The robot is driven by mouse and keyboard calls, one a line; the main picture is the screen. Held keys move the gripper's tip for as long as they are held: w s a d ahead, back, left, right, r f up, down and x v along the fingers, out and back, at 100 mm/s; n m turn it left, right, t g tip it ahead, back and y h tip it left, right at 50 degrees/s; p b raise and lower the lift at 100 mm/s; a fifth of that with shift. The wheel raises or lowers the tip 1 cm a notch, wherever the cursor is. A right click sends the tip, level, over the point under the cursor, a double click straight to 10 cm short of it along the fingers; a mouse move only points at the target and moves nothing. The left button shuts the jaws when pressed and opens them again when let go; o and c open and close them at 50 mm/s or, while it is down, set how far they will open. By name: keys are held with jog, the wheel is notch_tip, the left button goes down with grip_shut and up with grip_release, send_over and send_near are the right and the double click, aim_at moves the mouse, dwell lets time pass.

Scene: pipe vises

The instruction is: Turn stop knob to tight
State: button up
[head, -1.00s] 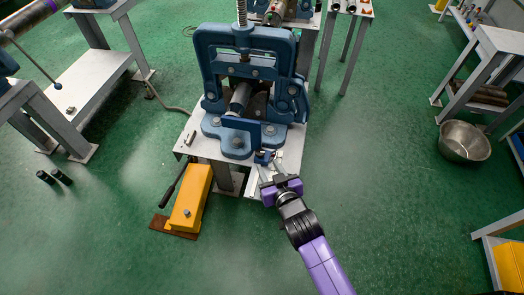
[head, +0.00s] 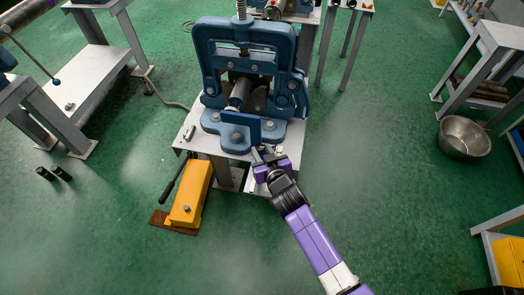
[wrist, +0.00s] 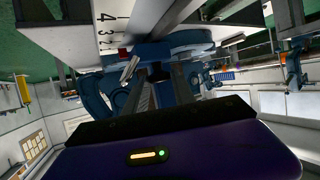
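A large blue pipe vise (head: 245,72) stands on a grey table, with a blue plate (head: 240,127) upright at its front. In the wrist view a small blue block (wrist: 153,51) sits beside a white scale plate (wrist: 84,42) with printed numbers. A short silver piece (wrist: 129,68) sticks out beside the block. I cannot tell which part is the stop knob. My gripper (head: 262,155) is at the table's front right corner. In the wrist view its two dark fingers (wrist: 163,76) are apart and reach up to the block; contact is unclear. The head view largely hides the fingertips.
A grey pipe (head: 239,94) lies in the vise. A yellow pedal box (head: 190,193) with a black lever stands on the floor at the left. A metal bowl (head: 464,139) is at the far right. The floor right of the table is clear.

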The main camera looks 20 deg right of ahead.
grip_shut()
jog(key=b, duration=0.3)
jog(key=shift+a+f, duration=0.15)
jog(key=shift+f, duration=0.15)
jog(key=shift+m+h+b, duration=0.3)
jog(key=shift+b, duration=0.3)
jog(key=b, duration=0.3)
jog(key=shift+a+m+h, duration=0.1)
jog(key=shift+m+h, duration=0.2)
jog(key=shift+h, duration=0.1)
jog(key=shift+r+m+h+b, duration=0.2)
jog(key=shift+m+h+b, duration=0.1)
jog(key=shift+b, duration=0.45)
jog(key=shift+r, duration=0.1)
jog(key=shift+o, duration=1.6)
grip_release()
